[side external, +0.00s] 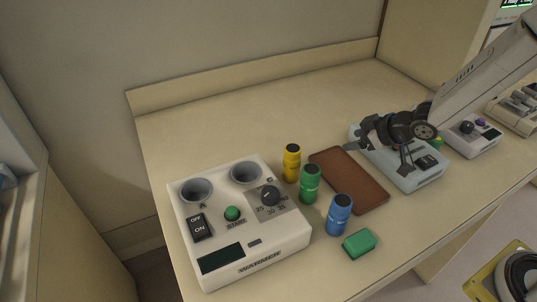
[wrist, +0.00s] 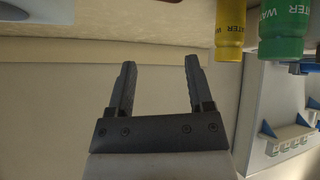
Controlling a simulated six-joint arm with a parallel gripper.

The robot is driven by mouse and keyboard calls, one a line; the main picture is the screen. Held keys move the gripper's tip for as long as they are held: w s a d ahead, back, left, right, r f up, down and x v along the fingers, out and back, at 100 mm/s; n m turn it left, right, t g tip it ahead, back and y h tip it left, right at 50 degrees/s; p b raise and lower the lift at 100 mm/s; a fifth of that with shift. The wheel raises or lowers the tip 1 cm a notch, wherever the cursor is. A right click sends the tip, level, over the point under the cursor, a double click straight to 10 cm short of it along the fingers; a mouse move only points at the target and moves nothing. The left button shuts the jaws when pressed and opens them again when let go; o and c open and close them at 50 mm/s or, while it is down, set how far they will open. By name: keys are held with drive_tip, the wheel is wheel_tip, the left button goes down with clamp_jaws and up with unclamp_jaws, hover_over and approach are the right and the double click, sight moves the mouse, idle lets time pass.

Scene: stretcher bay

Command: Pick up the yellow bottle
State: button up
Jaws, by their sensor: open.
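In the wrist view the yellow bottle (wrist: 230,35) hangs in from the top edge, labelled WATER, only partly shown. My gripper (side external: 378,156) is open and empty. It is over the pale blue device, to the right of the yellow bottle and apart from it. In the wrist view my gripper (wrist: 160,80) shows two separated fingers with nothing between them.
A green bottle (side external: 310,184) stands close beside the yellow one, and a blue bottle (side external: 339,214) stands nearer the front. A brown mat (side external: 347,180), a green block (side external: 359,243) and a pale blue device (side external: 421,180) are to the right. The back counter is clear.

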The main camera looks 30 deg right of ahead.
sight(292, 152)
drive_tip(key=w+a+n+y, duration=0.1)
drive_tip(key=a+n+y, duration=0.3)
drive_tip(key=a+y, duration=0.3)
drive_tip(key=shift+w+a+f+n+y, duration=0.4)
drive_tip(key=shift+a+f, duration=0.05)
drive_tip(key=shift+x, duration=1.35)
drive_tip(key=shift+x, duration=2.6)
drive_tip(key=shift+s, duration=0.1)
clamp_jaws()
